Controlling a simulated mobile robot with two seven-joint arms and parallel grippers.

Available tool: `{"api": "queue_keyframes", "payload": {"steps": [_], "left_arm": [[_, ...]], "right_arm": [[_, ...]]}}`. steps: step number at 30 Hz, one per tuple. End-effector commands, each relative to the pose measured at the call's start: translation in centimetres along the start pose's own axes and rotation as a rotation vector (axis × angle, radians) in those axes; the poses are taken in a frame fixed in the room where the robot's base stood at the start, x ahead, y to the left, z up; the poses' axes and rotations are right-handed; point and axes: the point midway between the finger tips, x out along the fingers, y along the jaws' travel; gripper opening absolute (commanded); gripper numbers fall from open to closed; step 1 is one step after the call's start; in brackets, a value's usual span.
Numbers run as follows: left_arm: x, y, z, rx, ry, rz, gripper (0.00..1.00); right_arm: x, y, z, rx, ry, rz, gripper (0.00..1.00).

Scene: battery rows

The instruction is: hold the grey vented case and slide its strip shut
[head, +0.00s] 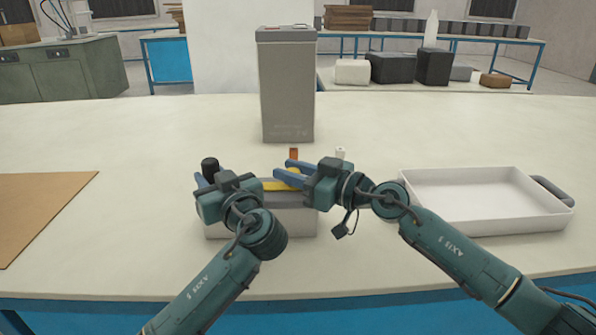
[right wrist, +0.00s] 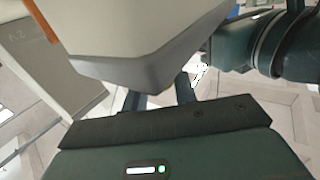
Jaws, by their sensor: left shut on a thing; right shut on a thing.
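The grey case (head: 262,226) stands on the table in front of me in the head view, largely hidden behind my grippers. A yellow strip (head: 270,185) shows along its top between them. My left gripper (head: 203,178) is shut at the case's left end, close to a black round cap (head: 209,165); its grip point is partly hidden. My right gripper (head: 284,174) is shut at the strip's right part. In the right wrist view the case's pale body (right wrist: 140,25) fills the top, and my right fingers (right wrist: 160,96) reach under its dark edge.
A tall grey cell (head: 287,90) stands behind the case. A small orange piece (head: 293,153) and a small white piece (head: 340,153) are near it. A white tray (head: 475,224) lies right, a brown mat (head: 35,210) left. The table between mat and case is clear.

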Motion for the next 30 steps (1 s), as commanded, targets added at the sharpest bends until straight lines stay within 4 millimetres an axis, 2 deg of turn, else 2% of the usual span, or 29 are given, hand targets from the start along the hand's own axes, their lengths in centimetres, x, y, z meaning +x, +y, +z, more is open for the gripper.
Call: {"api": "queue_keyframes", "payload": {"steps": [3, 6, 15, 16, 23, 30], "left_arm": [[-0.1, 0.1, 0.0, 0.0, 0.001, 0.002, 0.0], [-0.1, 0.1, 0.0, 0.0, 0.001, 0.003, 0.0], [-0.2, 0.2, 0.0, 0.0, 0.001, 0.007, 0.0], [-0.2, 0.2, 0.0, 0.0, 0.001, 0.007, 0.0], [-0.2, 0.2, 0.0, 0.0, 0.001, 0.006, 0.0], [-0.1, 0.1, 0.0, 0.0, 0.0, 0.003, 0.0]], "right_arm": [[1.9, -1.3, 0.0, -0.002, -0.001, -0.004, 0.0], [2.7, -1.9, 0.0, -0.002, 0.0, -0.003, 0.0], [2.9, -2.1, 0.0, -0.001, 0.001, -0.005, 0.0], [2.9, -2.1, 0.0, -0.001, 0.001, -0.005, 0.3], [2.8, -2.0, 0.0, -0.001, 0.001, -0.004, 0.49], [2.8, -2.0, 0.0, -0.001, 0.001, -0.004, 0.49]]}}
